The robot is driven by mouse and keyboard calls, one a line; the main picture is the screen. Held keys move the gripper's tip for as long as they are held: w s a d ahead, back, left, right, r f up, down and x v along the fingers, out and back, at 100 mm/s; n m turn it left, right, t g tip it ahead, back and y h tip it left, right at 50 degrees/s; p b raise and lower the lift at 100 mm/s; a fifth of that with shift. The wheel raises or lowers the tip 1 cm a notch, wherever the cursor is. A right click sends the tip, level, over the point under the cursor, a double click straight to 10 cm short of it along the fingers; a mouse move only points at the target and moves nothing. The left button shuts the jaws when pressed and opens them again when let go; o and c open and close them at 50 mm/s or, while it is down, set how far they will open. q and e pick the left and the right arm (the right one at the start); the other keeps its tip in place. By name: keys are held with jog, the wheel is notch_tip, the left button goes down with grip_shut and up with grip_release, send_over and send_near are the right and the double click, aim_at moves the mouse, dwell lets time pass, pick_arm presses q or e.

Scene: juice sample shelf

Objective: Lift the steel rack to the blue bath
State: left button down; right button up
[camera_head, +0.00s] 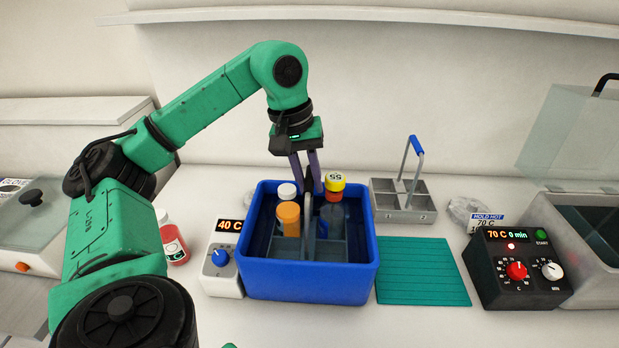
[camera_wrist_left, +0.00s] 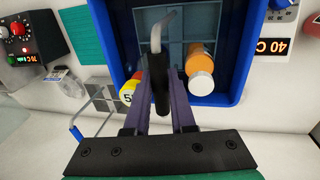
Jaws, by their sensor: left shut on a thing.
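The blue bath (camera_head: 308,289) stands on the bench in the middle, with a 40 C display unit at its left. A grey steel rack (camera_head: 332,252) is inside its walls; I cannot tell whether it touches the bottom. The rack holds an orange bottle with a white cap (camera_head: 288,216) and a dark bottle with a yellow cap marked 55 (camera_head: 334,184). My left gripper (camera_head: 308,186) is above the rack, shut on its upright handle. In the left wrist view the dark handle grip (camera_wrist_left: 161,92) sits between the fingers. My right gripper is not in view.
A second grey rack with a blue handle (camera_head: 405,200) stands behind a teal mat (camera_head: 422,271), which is bare. A 70 C control box (camera_head: 520,268) and a lidded bath are at the right. A red bottle (camera_head: 172,240) stands at the left, close to my arm.

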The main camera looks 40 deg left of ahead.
pick_arm(q)
jog(key=shift+f, duration=0.3)
dwell(0.4)
jog(key=c, duration=0.7)
grip_release()
jog(key=shift+f, duration=0.1)
jog(key=r, duration=0.4)
jog(key=s+r, duration=0.1)
jog(key=r, duration=0.1)
jog(key=shift+a+r+p, duration=0.3)
jog(key=shift+a+r, duration=0.05)
jog(key=shift+r, duration=0.05)
jog(key=r+p, duration=0.2)
jog(key=s+a+r+p, duration=0.1)
jog(key=r+p, duration=0.1)
jog(key=r, duration=0.1)
jog(key=r+p, duration=0.2)
jog(key=p, duration=0.1)
jog(key=shift+s+a+r, duration=0.15)
jog(key=shift+s+r, duration=0.05)
jog(key=shift+r, duration=0.15)
